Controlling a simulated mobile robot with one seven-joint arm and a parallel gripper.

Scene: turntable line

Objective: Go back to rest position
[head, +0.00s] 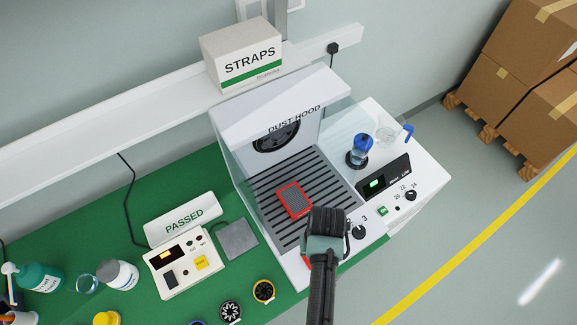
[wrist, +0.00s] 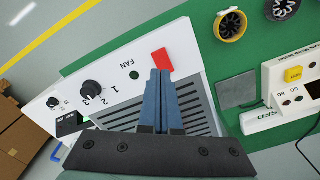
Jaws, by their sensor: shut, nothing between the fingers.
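My gripper (wrist: 158,73) is shut and empty. In the wrist view its two blue-grey fingers lie side by side over the front edge of the dust hood, near a red patch (wrist: 162,62) on that edge. In the head view my arm comes up from the bottom and covers part of the hood's front right. The dust hood (head: 305,105) stands at the right of the green bench. A red-framed dark block (head: 293,201) lies on its slatted grille, left of and behind my gripper.
A tester box (head: 183,263), a grey pad (head: 238,240) and small round fans (head: 263,291) are left. A STRAPS box (head: 240,55) sits above. Cartons (head: 525,60) stand far right.

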